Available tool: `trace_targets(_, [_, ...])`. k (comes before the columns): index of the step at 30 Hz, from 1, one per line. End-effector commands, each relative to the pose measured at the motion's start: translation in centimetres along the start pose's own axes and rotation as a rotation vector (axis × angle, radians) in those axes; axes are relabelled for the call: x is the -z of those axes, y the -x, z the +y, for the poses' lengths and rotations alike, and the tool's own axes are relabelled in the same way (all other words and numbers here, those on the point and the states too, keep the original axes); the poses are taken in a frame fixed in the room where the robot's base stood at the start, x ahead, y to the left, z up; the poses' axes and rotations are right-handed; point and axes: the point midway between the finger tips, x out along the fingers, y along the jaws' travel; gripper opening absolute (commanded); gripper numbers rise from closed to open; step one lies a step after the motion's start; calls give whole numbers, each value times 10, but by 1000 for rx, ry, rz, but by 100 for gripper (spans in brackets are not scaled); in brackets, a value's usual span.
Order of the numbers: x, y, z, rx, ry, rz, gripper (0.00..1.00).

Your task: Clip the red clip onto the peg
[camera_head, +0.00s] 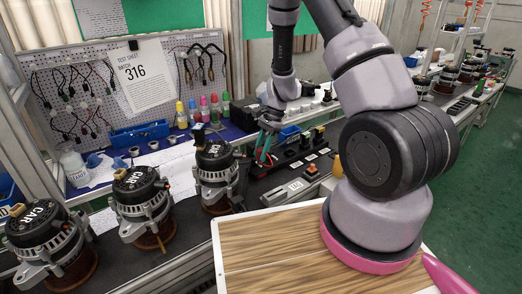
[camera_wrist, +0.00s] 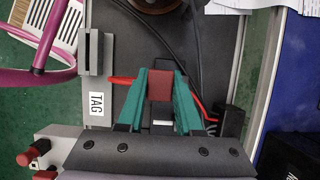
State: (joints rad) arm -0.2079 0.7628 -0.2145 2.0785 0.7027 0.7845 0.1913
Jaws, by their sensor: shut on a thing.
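The red clip (camera_wrist: 160,86) is between the teal fingers of my gripper (camera_wrist: 161,77) in the wrist view. A narrow red tip (camera_wrist: 122,79) sticks out to the left, and a red lead (camera_wrist: 196,97) runs off to the right. In the head view my gripper (camera_head: 265,148) points down over the dark bench, just right of the nearest alternator (camera_head: 216,172); the clip is mostly hidden there. The alternator's brown base (camera_wrist: 153,4) shows at the top of the wrist view, apart from the fingers. I cannot single out the peg in either view.
A grey slotted block (camera_wrist: 94,52) and a TAG label (camera_wrist: 96,103) lie left of the clip. A black cable (camera_wrist: 190,45) passes close to the fingers. Two more alternators (camera_head: 140,200) (camera_head: 48,240) stand further left. A wood-topped surface (camera_head: 275,245) is in front.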

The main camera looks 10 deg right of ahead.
Motion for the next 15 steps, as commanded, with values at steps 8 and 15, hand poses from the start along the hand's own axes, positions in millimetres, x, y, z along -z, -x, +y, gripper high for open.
trace_targets(8, [3, -7, 0, -1, 1, -1, 0])
trace_targets(15, [5, -12, 0, -1, 0, -1, 0])
